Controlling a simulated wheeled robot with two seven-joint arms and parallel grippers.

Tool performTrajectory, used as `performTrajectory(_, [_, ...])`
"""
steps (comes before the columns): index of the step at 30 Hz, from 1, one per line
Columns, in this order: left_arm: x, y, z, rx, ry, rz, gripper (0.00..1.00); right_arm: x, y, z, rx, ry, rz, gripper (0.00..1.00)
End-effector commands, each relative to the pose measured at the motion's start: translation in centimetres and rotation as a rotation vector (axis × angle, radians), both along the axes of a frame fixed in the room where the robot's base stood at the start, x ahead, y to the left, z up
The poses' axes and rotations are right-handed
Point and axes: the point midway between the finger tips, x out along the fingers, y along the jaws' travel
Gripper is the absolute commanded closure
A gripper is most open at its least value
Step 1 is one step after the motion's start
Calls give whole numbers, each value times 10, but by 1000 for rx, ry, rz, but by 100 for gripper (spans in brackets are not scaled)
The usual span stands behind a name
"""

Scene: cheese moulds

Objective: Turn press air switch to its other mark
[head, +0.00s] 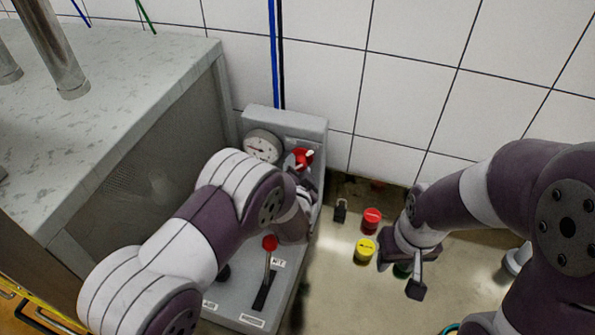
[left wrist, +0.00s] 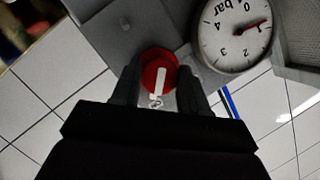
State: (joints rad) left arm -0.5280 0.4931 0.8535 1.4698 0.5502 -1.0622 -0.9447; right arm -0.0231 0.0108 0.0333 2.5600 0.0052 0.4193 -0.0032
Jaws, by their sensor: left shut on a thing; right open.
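The press air switch (head: 301,157) is a red round knob with a white bar, on the upright back part of a grey control panel (head: 285,120). In the left wrist view the red switch (left wrist: 158,72) sits between the two fingers of my left gripper (left wrist: 158,92), which is shut on it. In the head view my left gripper (head: 303,185) is mostly hidden by its own arm, just below the switch. The marks around the switch cannot be read. My right gripper (head: 400,276) is open, above the floor-like surface at the right.
A pressure gauge (head: 262,146) is left of the switch; it also shows in the left wrist view (left wrist: 235,35). A red-knobbed lever (head: 269,243) stands on the panel's lower part.

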Motion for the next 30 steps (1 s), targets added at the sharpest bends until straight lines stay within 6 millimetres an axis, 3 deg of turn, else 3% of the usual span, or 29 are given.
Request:
performTrajectory(20, [0, -1, 0, 50, -17, -1, 87, 0, 0, -3, 0, 0, 0, 57])
performTrajectory(21, [0, -1, 0, 50, -17, -1, 43, 0, 0, -3, 0, 0, 0, 57])
performTrajectory(22, [0, -1, 0, 50, -17, -1, 33, 0, 0, -3, 0, 0, 0, 57])
performTrajectory(30, [0, 0, 0, 49, -17, -1, 31, 0, 0, -3, 0, 0, 0, 57])
